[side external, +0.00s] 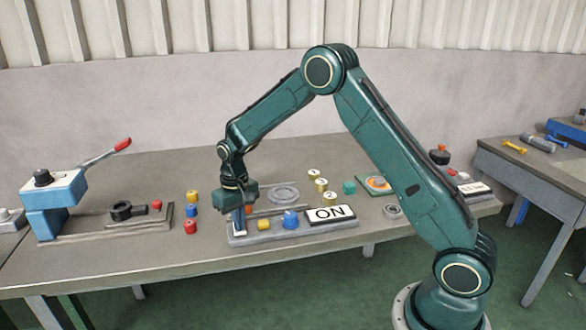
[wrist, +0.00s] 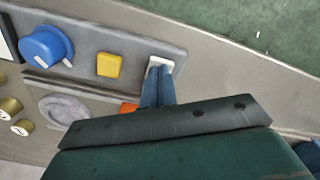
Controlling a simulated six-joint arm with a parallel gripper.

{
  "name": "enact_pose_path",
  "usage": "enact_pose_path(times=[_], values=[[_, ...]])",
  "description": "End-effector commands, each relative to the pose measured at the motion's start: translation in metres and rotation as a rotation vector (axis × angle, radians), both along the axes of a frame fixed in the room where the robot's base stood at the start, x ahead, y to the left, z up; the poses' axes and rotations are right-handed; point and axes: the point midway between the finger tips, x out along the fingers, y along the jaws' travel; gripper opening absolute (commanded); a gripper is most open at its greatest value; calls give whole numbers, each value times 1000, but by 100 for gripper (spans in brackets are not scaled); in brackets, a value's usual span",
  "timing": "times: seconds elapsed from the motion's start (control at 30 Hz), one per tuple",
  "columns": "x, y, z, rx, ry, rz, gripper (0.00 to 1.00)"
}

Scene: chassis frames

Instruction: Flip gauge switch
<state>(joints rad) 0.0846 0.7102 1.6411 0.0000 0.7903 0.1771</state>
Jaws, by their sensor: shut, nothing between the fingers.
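A long grey switch panel (side external: 268,238) lies near the front of the bench. It carries a white sign (side external: 330,213) reading "ON", a blue knob (side external: 290,219), a yellow button (side external: 264,225) and, at its left end, a small white switch plate (side external: 239,232). My gripper (side external: 240,226) points down over that plate with its fingers shut and nothing between them. In the wrist view the blue fingertips (wrist: 158,76) overlap the white switch plate (wrist: 162,62). The fingers hide most of the switch, so its position and any contact cannot be told.
An orange piece (wrist: 128,107) lies just behind the gripper. Yellow, blue and red pieces (side external: 191,212) stand to its left, beside a blue lever press (side external: 52,200). A grey ring (side external: 284,194) and brass cylinders (side external: 321,185) lie behind the panel. The bench's front edge is close.

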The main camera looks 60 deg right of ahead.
Motion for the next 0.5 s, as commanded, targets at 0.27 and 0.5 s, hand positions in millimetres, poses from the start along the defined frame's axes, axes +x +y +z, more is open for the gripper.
enact_pose_path(times=[0.27,0.5], values=[[0,0,-3,0,0,0,0],[0,0,-6,0,0,0,0]])
